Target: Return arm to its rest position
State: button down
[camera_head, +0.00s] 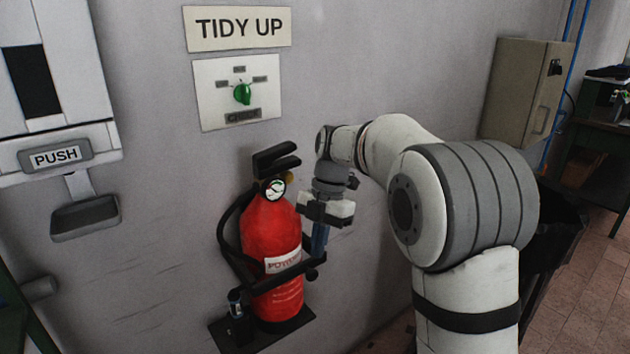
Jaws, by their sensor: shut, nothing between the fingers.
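My arm (465,205) rises at the right of the view and reaches left toward the wall. My gripper (319,240) points downward, shut and empty, just right of the red fire extinguisher (272,235). The gripper's fingers overlap the right edge of the extinguisher's holder in the picture; I cannot tell whether they touch it.
A dispenser marked PUSH (56,155) has a lever and pad below it at left. A green knob (242,93) sits on a plate under the TIDY UP sign (238,28). A wall box (522,90) is at upper right. Floor shows at far right (590,285).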

jog(key=s+d+m+t, duration=0.2)
jog(key=s+d+m, duration=0.2)
jog(key=s+m, duration=0.3)
jog(key=s+d+f+m+t+h+p, duration=0.1)
jog(key=s+d+m, duration=0.4)
jog(key=s+m, duration=0.3)
jog(key=s+d+f+m+t+h, duration=0.1)
jog(key=s+d+m, duration=0.4)
jog(key=m, duration=0.8)
jog(key=shift+s+f+m+t, duration=0.25)
jog(key=shift+s+m+t, duration=0.15)
jog(key=shift+s+t, duration=0.65)
